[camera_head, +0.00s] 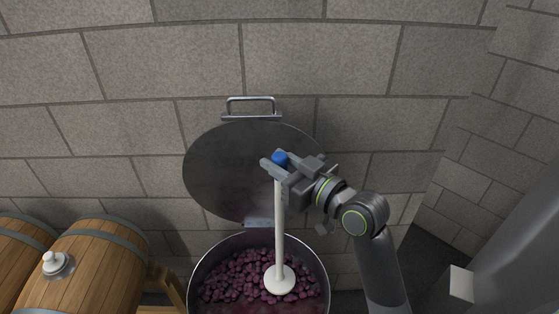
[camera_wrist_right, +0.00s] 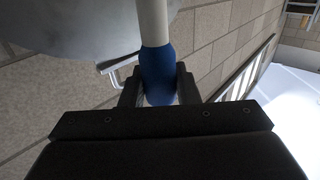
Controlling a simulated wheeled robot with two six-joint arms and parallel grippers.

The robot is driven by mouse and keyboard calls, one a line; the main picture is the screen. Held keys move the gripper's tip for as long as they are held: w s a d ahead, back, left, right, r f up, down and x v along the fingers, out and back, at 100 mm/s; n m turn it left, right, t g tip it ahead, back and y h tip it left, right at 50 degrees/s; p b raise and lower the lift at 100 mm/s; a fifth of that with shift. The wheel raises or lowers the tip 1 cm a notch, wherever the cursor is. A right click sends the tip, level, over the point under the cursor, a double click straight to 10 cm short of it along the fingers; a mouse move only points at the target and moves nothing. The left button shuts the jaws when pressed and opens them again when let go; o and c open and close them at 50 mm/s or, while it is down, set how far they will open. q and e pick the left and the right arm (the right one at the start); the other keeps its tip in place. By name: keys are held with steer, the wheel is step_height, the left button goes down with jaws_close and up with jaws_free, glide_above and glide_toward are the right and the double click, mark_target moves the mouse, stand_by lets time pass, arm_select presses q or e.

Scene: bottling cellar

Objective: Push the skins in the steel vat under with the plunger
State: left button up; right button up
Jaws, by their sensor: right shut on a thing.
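The steel vat (camera_head: 192,291) stands open at the bottom centre of the head view, filled with dark purple skins (camera_head: 236,272). Its round lid is tilted up behind it. My right gripper (camera_head: 275,168) is shut on the blue grip at the top of the plunger (camera_head: 280,225). The plunger's pale shaft hangs nearly upright, and its round white disc (camera_head: 279,280) is over the skins inside the rim. Whether the disc touches them I cannot tell. The right wrist view shows the blue grip (camera_wrist_right: 158,76) between the fingers. My left gripper is not in view.
The raised lid (camera_head: 225,165) with its handle (camera_head: 250,106) stands close behind the plunger, against the stone block wall. Wooden barrels (camera_head: 95,262) lie to the left of the vat, one with a white bung (camera_head: 54,262). A grey surface fills the right edge.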

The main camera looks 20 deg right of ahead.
step_height(320, 180, down, 9)
steer(key=b, duration=0.7)
steer(key=shift+b, duration=0.3)
stand_by(0.5)
step_height(320, 180, up, 12)
steer(key=p, duration=1.1)
